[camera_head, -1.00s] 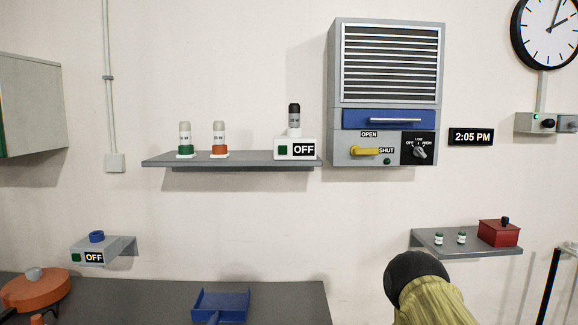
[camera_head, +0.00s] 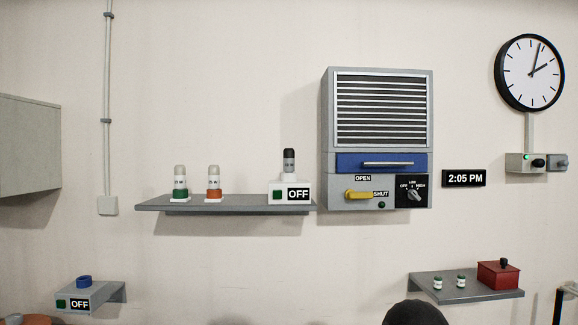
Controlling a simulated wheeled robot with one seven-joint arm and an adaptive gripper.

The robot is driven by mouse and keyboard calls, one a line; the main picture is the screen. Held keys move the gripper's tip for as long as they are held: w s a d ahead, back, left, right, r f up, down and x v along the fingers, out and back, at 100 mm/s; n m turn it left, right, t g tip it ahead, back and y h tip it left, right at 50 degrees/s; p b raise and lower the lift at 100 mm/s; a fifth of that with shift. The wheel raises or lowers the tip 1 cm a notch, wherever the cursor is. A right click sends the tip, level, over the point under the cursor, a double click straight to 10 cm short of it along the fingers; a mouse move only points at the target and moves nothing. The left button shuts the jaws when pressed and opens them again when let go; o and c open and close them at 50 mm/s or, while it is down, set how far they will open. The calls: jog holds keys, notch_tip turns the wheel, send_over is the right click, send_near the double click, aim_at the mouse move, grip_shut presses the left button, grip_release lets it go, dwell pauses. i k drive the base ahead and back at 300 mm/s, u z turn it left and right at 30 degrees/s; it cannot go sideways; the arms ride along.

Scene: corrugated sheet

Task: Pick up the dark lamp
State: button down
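The dark lamp (camera_head: 289,162) has a dark grey cap and a light lower part. It stands upright on a white box (camera_head: 277,183) with a green square and an "OFF" sign, at the right end of the wall shelf. Two lamps with pale caps stand to its left on the same shelf: one with a green base (camera_head: 180,185) and one with an orange base (camera_head: 213,185). My gripper is not in view. Only a dark rounded part, probably of my arm, shows at the bottom edge, well below and right of the shelf.
The grey shelf (camera_head: 225,203) has bare room between the orange-based lamp and the white box. A grey vented wall unit (camera_head: 328,150) stands close to the right of the dark lamp. A lower right shelf (camera_head: 455,293) holds two small jars and a red box (camera_head: 498,277).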

aim_at(288, 153)
jog(key=z, duration=1.95)
jog(key=i, duration=1.4)
jog(key=u, duration=2.3)
